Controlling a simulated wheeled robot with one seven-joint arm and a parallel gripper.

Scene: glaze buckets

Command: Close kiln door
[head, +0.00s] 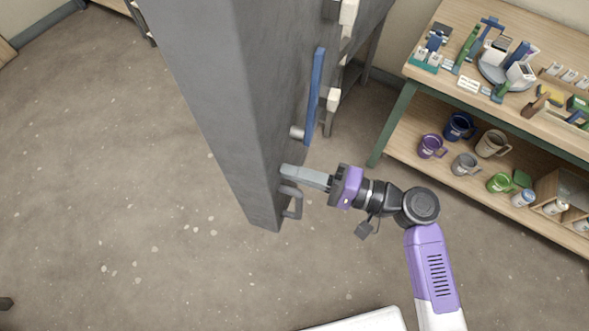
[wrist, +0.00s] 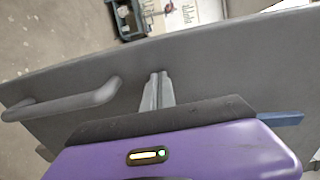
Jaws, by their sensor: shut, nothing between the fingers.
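The kiln door (head: 225,85) is a tall dark grey slab that runs from the top of the head view down to the middle. It stands out over open floor. Its grey bar handle (head: 298,205) sticks out from its right face near the lower end. My gripper (head: 284,172) is shut and empty, with its fingertips at the door face just above the handle; I cannot tell whether they touch it. In the wrist view the shut fingers (wrist: 157,88) point at the door panel (wrist: 225,70), with the handle (wrist: 62,102) to their left, apart from them.
A blue strip (head: 315,95) stands along the door's right side. A wooden shelf table (head: 398,140) at the right carries small tools, with mugs below. A white surface (head: 365,322) shows at the bottom edge. Floor (head: 100,180) left of the door is clear.

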